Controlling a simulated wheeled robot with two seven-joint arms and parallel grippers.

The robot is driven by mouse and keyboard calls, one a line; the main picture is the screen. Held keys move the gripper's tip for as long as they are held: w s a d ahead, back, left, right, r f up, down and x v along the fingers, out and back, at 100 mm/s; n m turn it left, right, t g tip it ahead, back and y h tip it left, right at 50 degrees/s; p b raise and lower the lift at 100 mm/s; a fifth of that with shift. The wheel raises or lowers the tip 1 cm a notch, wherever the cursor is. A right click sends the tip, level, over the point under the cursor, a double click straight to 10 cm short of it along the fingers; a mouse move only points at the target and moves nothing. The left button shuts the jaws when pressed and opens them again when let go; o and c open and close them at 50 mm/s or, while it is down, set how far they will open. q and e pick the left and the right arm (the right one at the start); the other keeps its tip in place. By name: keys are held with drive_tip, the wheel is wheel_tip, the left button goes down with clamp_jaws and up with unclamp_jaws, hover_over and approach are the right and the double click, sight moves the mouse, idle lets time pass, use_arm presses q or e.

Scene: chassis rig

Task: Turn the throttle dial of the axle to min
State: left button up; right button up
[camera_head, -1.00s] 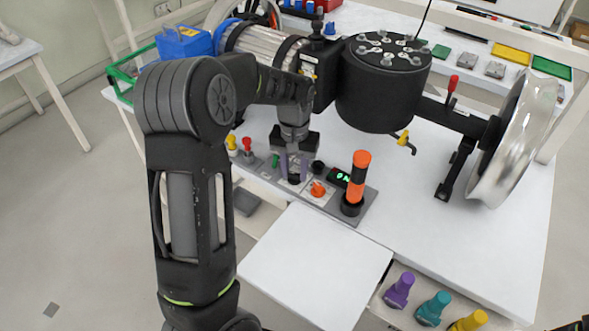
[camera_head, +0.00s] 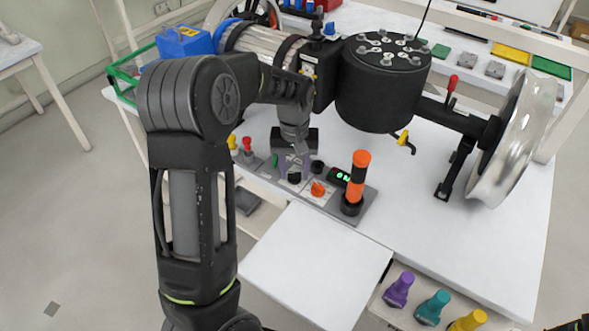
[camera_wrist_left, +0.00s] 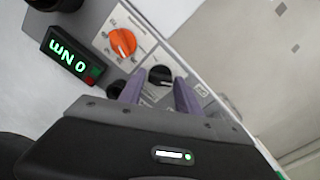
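A black dial (camera_wrist_left: 160,76) sits on a grey control panel (camera_head: 364,207); it also shows in the head view (camera_head: 294,178). An orange dial (camera_wrist_left: 123,42) is beside it, also in the head view (camera_head: 317,189). I cannot tell from any label which is the throttle dial. My left gripper (camera_head: 293,172) points down over the black dial. In the wrist view its purple fingers (camera_wrist_left: 158,92) are apart, one on each side of the black dial; contact cannot be told.
A lit display reading 0 Nm (camera_wrist_left: 72,57) and an orange-black striped post (camera_head: 356,180) stand close to the dials. Red (camera_head: 247,145) and yellow knobs are on the panel's left. The large black axle housing (camera_head: 381,90) looms behind. A white board (camera_head: 315,265) lies in front.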

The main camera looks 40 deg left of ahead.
sight(294, 173)
use_arm(q)
drive_tip(key=shift+o, duration=1.4)
wheel_tip(294, 173, up, 8)
drive_tip(key=shift+f, duration=0.1)
drive_tip(key=shift+s+f, duration=0.1)
